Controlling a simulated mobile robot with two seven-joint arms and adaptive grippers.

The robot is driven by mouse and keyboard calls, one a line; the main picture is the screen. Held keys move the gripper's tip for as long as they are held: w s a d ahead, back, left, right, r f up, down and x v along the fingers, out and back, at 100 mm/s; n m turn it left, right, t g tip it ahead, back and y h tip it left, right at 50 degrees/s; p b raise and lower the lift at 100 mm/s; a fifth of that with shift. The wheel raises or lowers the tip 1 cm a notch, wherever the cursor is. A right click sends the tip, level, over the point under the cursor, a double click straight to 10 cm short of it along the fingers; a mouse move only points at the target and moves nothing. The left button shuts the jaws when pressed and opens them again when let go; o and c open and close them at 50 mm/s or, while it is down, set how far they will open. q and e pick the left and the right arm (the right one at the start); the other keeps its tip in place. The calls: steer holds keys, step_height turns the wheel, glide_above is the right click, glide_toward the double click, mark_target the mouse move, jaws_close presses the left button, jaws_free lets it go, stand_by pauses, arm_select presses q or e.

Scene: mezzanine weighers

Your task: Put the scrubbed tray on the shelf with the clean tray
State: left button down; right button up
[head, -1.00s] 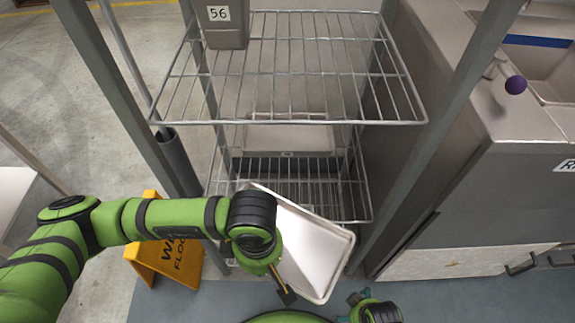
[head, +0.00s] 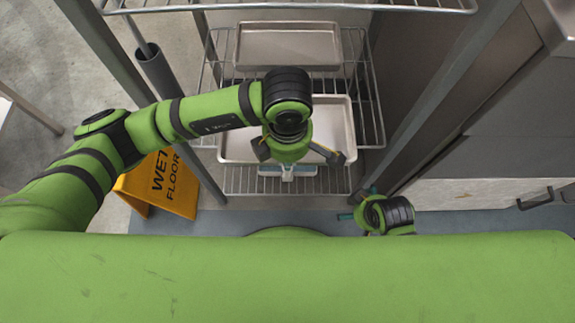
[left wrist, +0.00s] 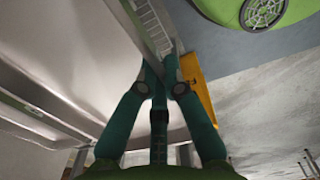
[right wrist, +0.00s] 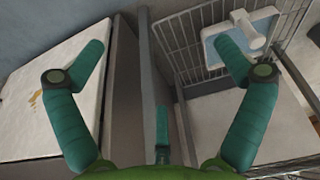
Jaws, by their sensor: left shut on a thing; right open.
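A pale, shallow rimmed tray (head: 338,118) lies roughly level over the wire shelf in the head view. My left wrist covers its middle. My left gripper (left wrist: 152,72) is shut on its rim; the tray (left wrist: 75,45) fills the left of the left wrist view. I cannot tell whether the tray touches the shelf. Another metal tray (head: 290,45) sits farther back on the rack. My right gripper (head: 358,204) is open and empty, low beside the right post; its spread teal fingers also show in the right wrist view (right wrist: 160,55).
The lower wire shelf (head: 240,180) holds a blue-and-white object (head: 290,171), also seen in the right wrist view (right wrist: 240,38). A yellow wet-floor sign (head: 165,185) stands left of the rack. Grey posts flank the rack. A pale cabinet front (head: 480,190) is at right.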

arm_select(q)
steer(key=w, duration=0.9)
steer(key=shift+b, duration=0.35)
steer(key=shift+w+r, duration=0.1)
steer(key=shift+w, duration=0.4)
steer(key=shift+f+b, duration=0.4)
steer(key=shift+f, duration=1.35)
arm_select(e)
step_height(320, 180, up, 4)
steer(key=shift+d, duration=0.1)
arm_select(q)
steer(key=shift+f, duration=0.1)
arm_select(e)
steer(key=shift+r, duration=0.1)
arm_select(q)
steer(key=c, duration=1.5)
jaws_free()
steer(key=shift+s+f, duration=0.1)
steer(key=shift+o, duration=0.7)
arm_select(e)
steer(key=shift+r, duration=0.1)
